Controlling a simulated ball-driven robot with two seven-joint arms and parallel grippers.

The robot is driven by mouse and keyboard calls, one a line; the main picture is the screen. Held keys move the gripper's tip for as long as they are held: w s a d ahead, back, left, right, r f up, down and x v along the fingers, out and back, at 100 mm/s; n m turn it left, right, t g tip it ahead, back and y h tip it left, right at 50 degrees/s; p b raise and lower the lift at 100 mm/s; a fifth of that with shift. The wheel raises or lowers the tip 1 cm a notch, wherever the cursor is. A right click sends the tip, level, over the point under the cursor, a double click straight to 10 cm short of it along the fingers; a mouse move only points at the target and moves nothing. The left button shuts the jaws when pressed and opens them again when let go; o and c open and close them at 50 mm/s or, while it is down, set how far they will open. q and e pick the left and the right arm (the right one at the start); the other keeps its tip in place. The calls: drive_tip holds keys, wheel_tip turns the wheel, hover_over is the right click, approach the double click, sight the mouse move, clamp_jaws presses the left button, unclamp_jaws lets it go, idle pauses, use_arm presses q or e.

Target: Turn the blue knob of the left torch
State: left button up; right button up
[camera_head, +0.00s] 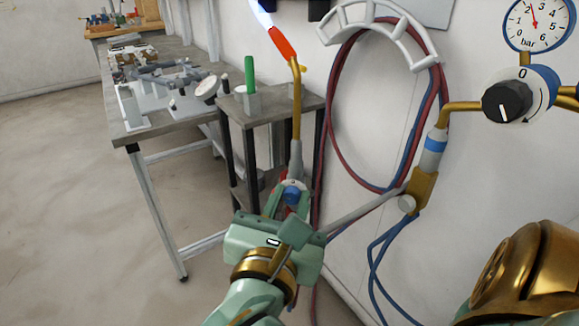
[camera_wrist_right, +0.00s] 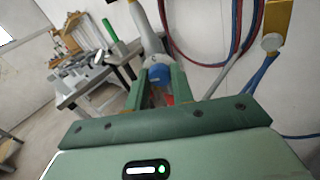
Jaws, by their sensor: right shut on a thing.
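The left torch has a grey handle (camera_head: 296,160), a brass neck and an orange-red tip (camera_head: 283,42) with a blue-white flame (camera_head: 262,12) at its end. Its blue knob (camera_head: 293,185) sits below the handle, with a small white mark on top. My right gripper (camera_head: 288,196) is shut on the blue knob, a finger at each side. In the right wrist view the blue knob (camera_wrist_right: 160,73) shows between the two green fingers, and a red part (camera_wrist_right: 170,99) shows just below it. The fingers partly hide the knob. My left gripper is not in view.
A small stand (camera_head: 275,108) with a green-handled object (camera_head: 250,75) is behind the torch. A workbench (camera_head: 140,130) is at left. Red and blue hoses hang from a wall holder (camera_head: 375,18). A pressure gauge (camera_head: 534,22) and black regulator knob (camera_head: 507,102) are at right.

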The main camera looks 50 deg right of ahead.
drive_tip(key=m, duration=0.3)
drive_tip(key=shift+m, duration=0.4)
drive_tip(key=o, duration=1)
drive_tip(key=shift+a, duration=0.1)
